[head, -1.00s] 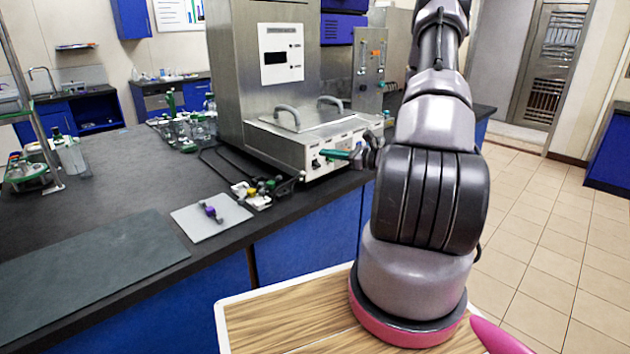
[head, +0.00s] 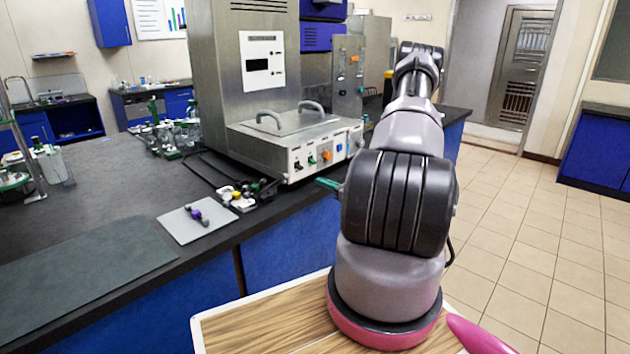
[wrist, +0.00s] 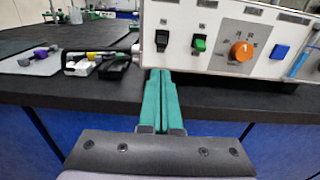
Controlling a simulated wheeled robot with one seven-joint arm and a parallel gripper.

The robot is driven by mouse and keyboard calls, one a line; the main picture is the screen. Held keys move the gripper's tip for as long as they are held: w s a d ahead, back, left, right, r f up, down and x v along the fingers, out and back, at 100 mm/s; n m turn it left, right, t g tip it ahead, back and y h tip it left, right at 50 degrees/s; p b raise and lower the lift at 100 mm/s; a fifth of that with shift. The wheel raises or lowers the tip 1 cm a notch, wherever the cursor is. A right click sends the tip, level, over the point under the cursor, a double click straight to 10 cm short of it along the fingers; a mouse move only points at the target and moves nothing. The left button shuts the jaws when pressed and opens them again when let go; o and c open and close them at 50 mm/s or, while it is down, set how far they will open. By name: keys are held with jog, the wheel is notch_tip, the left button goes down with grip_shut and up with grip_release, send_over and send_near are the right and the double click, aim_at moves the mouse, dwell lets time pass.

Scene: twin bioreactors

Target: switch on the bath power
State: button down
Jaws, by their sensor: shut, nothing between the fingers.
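The bath (head: 290,140) is a metal box with a handled lid on the bench, below a tall steel cabinet. In the wrist view its white front panel (wrist: 220,28) carries a black rocker switch (wrist: 162,40), a green rocker switch (wrist: 199,44), an orange knob (wrist: 241,51) and a blue square button (wrist: 281,52). The labels are too small to read, and I cannot tell the switch positions. My gripper (wrist: 160,74), with green fingers, is shut and empty. Its tips are below the black switch, apart from it. In the head view the green fingers (head: 327,183) show below the panel.
A small grey mat with a purple-and-dark piece (head: 197,214) and a cluster of small coloured parts (head: 240,194) lie left of the bath. A dark cable runs behind them. Glassware (head: 175,135) stands farther back. The bench's front edge (wrist: 70,100) lies under my gripper. Floor at right is clear.

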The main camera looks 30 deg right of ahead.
aim_at(297, 172)
jog(key=x, duration=0.8)
jog(key=shift+w+a, duration=0.15)
jog(key=shift+w, duration=0.25)
jog(key=shift+s+r+g+h, duration=0.25)
jog(key=shift+r+g+h, duration=0.2)
jog(key=shift+g, duration=0.85)
jog(key=shift+r+g+h, duration=0.25)
jog(key=shift+r+g, duration=0.25)
jog(key=shift+g, duration=0.2)
jog(key=shift+s+r+g+h, duration=0.15)
jog(key=shift+r+g+h, duration=0.25)
jog(key=shift+g, duration=0.6)
